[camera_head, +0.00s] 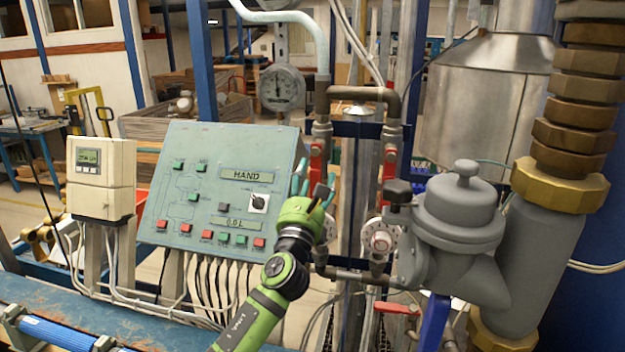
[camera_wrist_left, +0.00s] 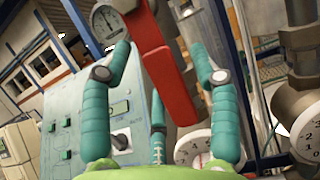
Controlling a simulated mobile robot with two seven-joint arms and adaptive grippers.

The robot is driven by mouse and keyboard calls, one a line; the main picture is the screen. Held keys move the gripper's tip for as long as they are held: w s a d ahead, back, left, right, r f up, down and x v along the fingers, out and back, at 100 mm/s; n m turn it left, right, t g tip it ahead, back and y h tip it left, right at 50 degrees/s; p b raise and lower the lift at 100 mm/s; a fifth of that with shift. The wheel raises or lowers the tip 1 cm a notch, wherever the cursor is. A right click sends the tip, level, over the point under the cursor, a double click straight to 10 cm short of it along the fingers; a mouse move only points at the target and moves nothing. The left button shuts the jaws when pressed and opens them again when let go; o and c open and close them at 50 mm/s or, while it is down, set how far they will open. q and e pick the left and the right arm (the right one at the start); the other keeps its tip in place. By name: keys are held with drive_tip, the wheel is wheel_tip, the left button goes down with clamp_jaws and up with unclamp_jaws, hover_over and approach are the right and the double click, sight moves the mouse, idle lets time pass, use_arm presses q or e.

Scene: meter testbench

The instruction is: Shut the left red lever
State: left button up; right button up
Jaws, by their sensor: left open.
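The left red lever (camera_head: 316,160) hangs roughly upright along the left pipe, below the gauge. Its lower end is partly hidden by my gripper in the head view. My left gripper (camera_head: 316,183), with teal fingers, is open just in front of it. In the left wrist view the red lever (camera_wrist_left: 172,85) runs down between the spread fingers of my left gripper (camera_wrist_left: 158,65), which look apart from it. The right red lever (camera_head: 389,165) hangs along the neighbouring pipe. My right gripper is not in view.
A control panel (camera_head: 215,190) stands left of the lever, and a round gauge (camera_head: 281,88) is above it. A white numbered dial (camera_head: 381,241) and a grey valve body (camera_head: 462,215) are to the right. Pipes crowd the area closely.

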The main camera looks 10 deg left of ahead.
use_arm(q)
drive_tip(key=shift+c, duration=0.4)
clamp_jaws()
drive_tip(key=shift+d+f+n+y+b, duration=0.1)
drive_tip(key=shift+d+n+y+b, duration=0.4)
drive_tip(key=shift+n, duration=0.4)
drive_tip(key=shift+d+n+y+b, duration=0.3)
drive_tip(key=shift+n+y+b, duration=0.25)
drive_tip(key=shift+n, duration=0.45)
drive_tip(key=n, duration=0.1)
drive_tip(key=d+n+y+b, duration=0.1)
drive_tip(key=n, duration=0.1)
drive_tip(key=n+y, duration=0.1)
drive_tip(key=shift+d+r+n+g+y+b, duration=0.25)
drive_tip(key=shift+d+r+n+g+b, duration=0.05)
drive_tip(key=shift+d+n+g+b, duration=0.1)
drive_tip(key=shift+d+r+n+g+y, duration=0.2)
drive_tip(key=shift+d+n+g+y, duration=0.1)
drive_tip(key=shift+n, duration=0.5)
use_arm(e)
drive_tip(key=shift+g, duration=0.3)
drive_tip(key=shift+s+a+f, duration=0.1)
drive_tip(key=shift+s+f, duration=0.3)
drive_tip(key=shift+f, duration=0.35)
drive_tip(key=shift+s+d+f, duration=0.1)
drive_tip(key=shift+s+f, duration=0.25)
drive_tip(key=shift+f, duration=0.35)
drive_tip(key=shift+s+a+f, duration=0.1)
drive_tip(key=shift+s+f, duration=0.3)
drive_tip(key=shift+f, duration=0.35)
